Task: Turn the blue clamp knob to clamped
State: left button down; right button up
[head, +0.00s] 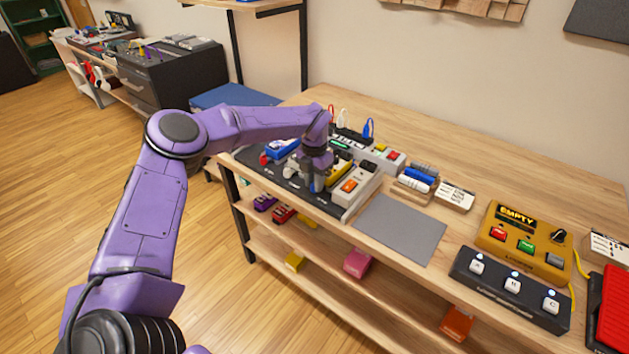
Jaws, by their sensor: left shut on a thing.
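My left arm reaches in from the left. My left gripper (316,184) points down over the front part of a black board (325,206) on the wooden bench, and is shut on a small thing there. That thing sits where the blue clamp knob would be, but the fingers and wrist hide most of it. I cannot read the knob's turn angle. A blue pedal (283,149) and a yellow pedal (340,173) stand on the board beside the gripper. My right gripper does not show.
A light grey unit with an orange button (349,187) stands just right of the gripper. A grey mat (400,229) lies bare on the bench. A yellow box marked EMPTY (524,244) and a black box with several keys (512,289) are further right.

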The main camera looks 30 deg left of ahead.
pick_arm(q)
jog(key=c, duration=1.2)
grip_release()
notch_tip(320, 180, up, 11)
jog(key=shift+f+b, duration=0.2)
jog(key=shift+b, duration=0.6)
